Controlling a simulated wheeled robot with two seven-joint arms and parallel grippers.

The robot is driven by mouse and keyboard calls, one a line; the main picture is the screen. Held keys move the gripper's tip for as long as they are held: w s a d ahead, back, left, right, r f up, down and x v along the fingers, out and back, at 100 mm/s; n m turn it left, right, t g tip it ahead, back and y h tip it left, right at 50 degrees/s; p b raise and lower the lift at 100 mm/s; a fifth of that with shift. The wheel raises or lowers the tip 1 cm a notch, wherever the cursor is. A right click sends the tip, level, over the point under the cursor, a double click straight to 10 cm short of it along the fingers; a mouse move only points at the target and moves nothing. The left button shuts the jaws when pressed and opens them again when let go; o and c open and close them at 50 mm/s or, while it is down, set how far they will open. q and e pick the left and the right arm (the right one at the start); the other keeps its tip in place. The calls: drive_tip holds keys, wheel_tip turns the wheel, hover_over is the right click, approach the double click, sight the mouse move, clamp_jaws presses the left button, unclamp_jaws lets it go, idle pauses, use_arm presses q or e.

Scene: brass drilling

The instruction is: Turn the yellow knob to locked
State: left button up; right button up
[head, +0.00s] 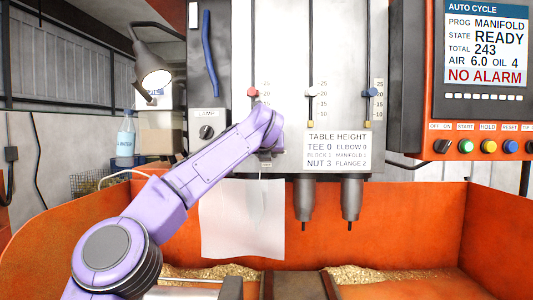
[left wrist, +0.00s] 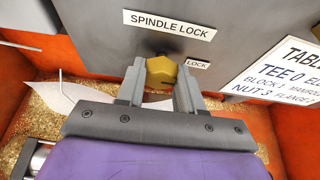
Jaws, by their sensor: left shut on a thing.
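The yellow knob (left wrist: 161,72) sits on the grey machine panel under a "SPINDLE LOCK" label (left wrist: 170,25), with a small "LOCK" label (left wrist: 198,65) to its right in the left wrist view. My left gripper (left wrist: 160,80) has a finger on each side of the knob and is shut on it. A dark mark shows on the knob's lower right edge. I cannot tell from it whether the knob stands at lock. In the head view my purple left arm hides the knob, and its gripper is hidden too. My right gripper is not in view.
A white sheet (head: 225,220) hangs below the panel. Two spindles (head: 350,202) point down to the right of my arm. An orange tray (head: 420,235) with brass chips lies below. The lamp knob (head: 206,132) and control box (head: 408,80) flank the panel.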

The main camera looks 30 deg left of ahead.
use_arm(q)
drive_tip(key=shift+f, duration=0.1)
drive_tip(key=o, duration=1)
drive_tip(key=shift+o, duration=0.2)
drive_tip(key=b+v, duration=0.4)
drive_tip(key=v, duration=0.6)
drive_tip(key=shift+d, duration=0.15)
drive_tip(key=shift+s, duration=0.2)
